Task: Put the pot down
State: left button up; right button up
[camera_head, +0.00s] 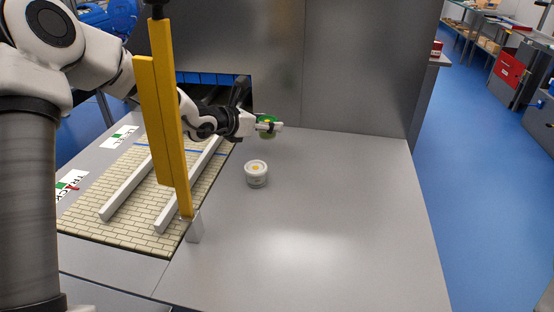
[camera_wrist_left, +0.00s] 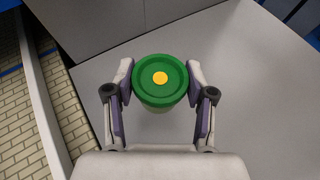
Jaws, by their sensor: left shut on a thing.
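A pot with a green lid and a yellow dot (camera_wrist_left: 161,92) is between the two fingers of my left gripper (camera_wrist_left: 161,90) in the left wrist view. The fingers are shut on its sides. In the head view the green pot (camera_head: 268,119) is partly hidden by my left gripper (camera_head: 268,126), near the foot of the grey back panel. I cannot tell whether the pot's base touches the table (camera_head: 340,220). My right gripper is not in view.
Two pale rails (camera_head: 130,192) lie on a brick-patterned mat (camera_head: 125,228) at the left. A yellow upright post (camera_head: 171,130) stands nearer. The table's right side is clear.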

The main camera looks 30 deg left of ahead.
aim_at(266, 138)
pick_arm(q)
jog(key=f, duration=0.4)
jog(key=shift+w+a+f, duration=0.15)
jog(key=shift+a+f, duration=0.05)
jog(key=shift+f, duration=0.4)
jog(key=shift+f, duration=0.15)
jog(key=o, duration=1.2)
jog(key=shift+c, duration=0.2)
